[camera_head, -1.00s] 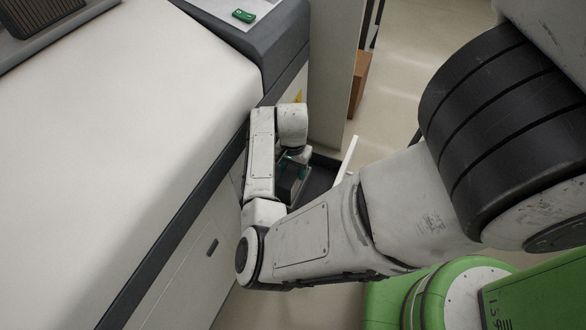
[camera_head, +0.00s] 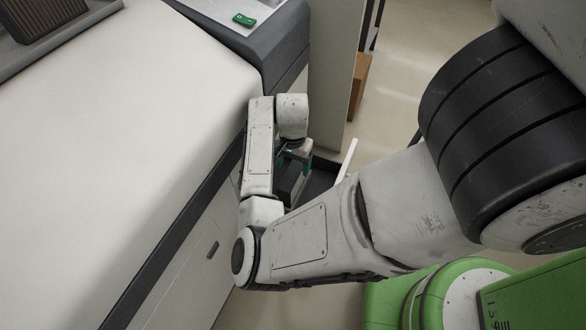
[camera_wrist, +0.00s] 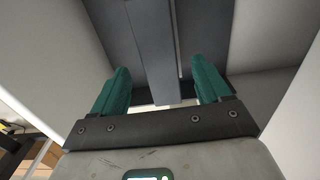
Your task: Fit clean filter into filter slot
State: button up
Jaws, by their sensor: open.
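My gripper (camera_wrist: 160,70) shows two green fingers in the wrist view, spread apart with a gap between them. A long grey bar (camera_wrist: 153,45) runs down the picture between the fingers, in front of a darker grey panel (camera_wrist: 108,30). I see no contact with the bar and cannot tell whether it belongs to the slot. In the head view my gripper (camera_head: 294,157) is partly hidden by my own arm, over a dark open tray or drawer (camera_head: 322,178) low at the machine's right side. A brown ribbed panel (camera_head: 45,14), possibly a filter, lies at top left. I cannot identify the slot.
The large white machine (camera_head: 110,130) fills the left, its dark edge close to my arm. A small green item (camera_head: 243,19) lies on its upper right. A thin white panel (camera_head: 348,158) stands beside the drawer. Open floor (camera_head: 405,60) lies beyond, with a brown box (camera_head: 358,85).

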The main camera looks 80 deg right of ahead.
jog(key=w+r+n+h+p, duration=0.1)
jog(key=w+r+n+h, duration=0.25)
jog(key=r+n, duration=0.75)
jog(key=s+a+f+n+y, duration=0.1)
jog(key=a+f+n, duration=0.1)
jog(key=a, duration=0.6)
jog(key=s+a+f+n+y, duration=0.1)
jog(key=a+n, duration=0.3)
jog(key=a, duration=0.4)
jog(key=s+a+f+n+t+y, duration=0.1)
jog(key=s+a+f+n, duration=0.1)
jog(key=a, duration=0.7)
notch_tip(320, 180, down, 2)
jog(key=shift+n, duration=0.7)
jog(key=shift+s, duration=0.1)
notch_tip(320, 180, up, 8)
jog(key=p, duration=0.8)
